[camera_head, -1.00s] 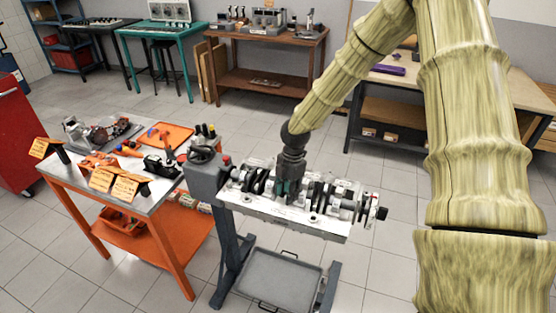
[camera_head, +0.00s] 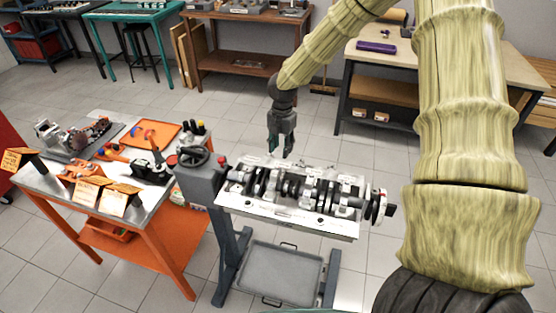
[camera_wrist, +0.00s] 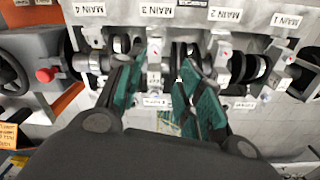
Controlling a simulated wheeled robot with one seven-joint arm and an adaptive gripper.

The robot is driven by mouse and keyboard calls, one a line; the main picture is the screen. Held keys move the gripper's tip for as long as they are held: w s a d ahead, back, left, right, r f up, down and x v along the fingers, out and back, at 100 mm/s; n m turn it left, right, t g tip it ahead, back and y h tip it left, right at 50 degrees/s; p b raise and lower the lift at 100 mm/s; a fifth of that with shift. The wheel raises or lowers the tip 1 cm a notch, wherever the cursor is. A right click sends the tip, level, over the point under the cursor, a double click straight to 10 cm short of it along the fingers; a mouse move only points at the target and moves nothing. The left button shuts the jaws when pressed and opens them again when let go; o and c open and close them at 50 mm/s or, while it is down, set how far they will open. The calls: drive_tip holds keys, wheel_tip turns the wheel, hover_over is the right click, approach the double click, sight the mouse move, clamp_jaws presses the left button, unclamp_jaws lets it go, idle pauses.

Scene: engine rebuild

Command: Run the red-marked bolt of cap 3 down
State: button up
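The engine block (camera_head: 300,212) with the crankshaft lies on the stand. My gripper (camera_head: 281,152) hangs above the block's far edge, fingers pointing down, clear of the crankshaft. In the wrist view my gripper (camera_wrist: 160,95) has its two teal fingers apart with nothing between them. Cap 3 (camera_wrist: 154,52) shows just beyond and between the fingers, near the upside-down MAIN 3 label (camera_wrist: 157,11). A small reddish mark seems to show on it; the bolt itself is too small to make out and its seating cannot be told.
Cap 2 (camera_wrist: 222,52) stands right of cap 3 in the wrist view. The stand's post (camera_head: 200,185) with a handwheel rises at the block's left end. A tool cart (camera_head: 60,188) stands further left. A grey tray (camera_head: 262,275) is below the block.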

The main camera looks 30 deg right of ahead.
drive_tip(key=p, duration=0.1)
hover_over(279, 166)
drive_tip(key=w, duration=0.1)
wheel_tip(279, 166, down, 5)
drive_tip(key=shift+d, duration=0.1)
drive_tip(key=shift+s+f+p, duration=0.4)
drive_tip(key=shift+f, duration=0.5)
drive_tip(key=shift+w+f+p, duration=0.3)
drive_tip(key=shift+f, duration=0.6)
drive_tip(key=shift+s, duration=0.2)
drive_tip(key=shift+w, duration=0.1)
drive_tip(key=shift+c, duration=1.2)
clamp_jaws()
